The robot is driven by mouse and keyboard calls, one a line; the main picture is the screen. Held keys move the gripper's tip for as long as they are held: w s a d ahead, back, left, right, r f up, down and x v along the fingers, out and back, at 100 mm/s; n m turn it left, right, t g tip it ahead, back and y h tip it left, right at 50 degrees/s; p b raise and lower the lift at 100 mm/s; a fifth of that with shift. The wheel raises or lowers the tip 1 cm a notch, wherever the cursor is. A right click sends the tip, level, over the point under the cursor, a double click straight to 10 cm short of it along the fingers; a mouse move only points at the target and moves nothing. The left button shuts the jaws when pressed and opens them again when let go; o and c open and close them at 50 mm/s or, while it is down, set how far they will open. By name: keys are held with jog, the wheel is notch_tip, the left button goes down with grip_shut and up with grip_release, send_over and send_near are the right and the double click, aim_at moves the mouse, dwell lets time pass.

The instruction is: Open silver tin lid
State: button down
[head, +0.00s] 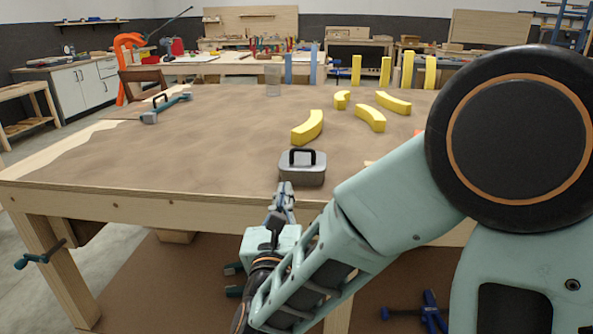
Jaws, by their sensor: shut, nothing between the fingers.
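The silver tin (302,174) is a small grey box with rounded corners near the front edge of the table. Its lid (297,160) sits on top and carries a black arched handle (303,153). The lid looks closed. My gripper (285,189) is just in front of the tin, by the table's front edge, with its fingers pointing toward the tin. The fingers look shut and hold nothing. I cannot tell whether the fingertips touch the tin.
The wooden table (180,158) is clear left of the tin. A curved yellow block (307,128) lies behind it, with several more yellow pieces farther back.

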aim_at(301, 172)
jog(key=w+d, duration=0.1)
jog(key=w, duration=0.2)
jog(key=w+r+m, duration=0.1)
jog(key=w, duration=0.2)
jog(key=w+d+r+m, duration=0.1)
jog(key=w, duration=0.2)
jog(key=shift+d+r+t+h+b, duration=0.2)
jog(key=shift+d+t+h+b, duration=0.15)
jog(key=shift+t+h+b, duration=0.05)
jog(key=shift+r, duration=0.1)
jog(key=shift+a+r+p, duration=0.1)
jog(key=shift+r+p, duration=0.15)
jog(key=shift+p, duration=0.25)
jog(key=shift+g, duration=0.3)
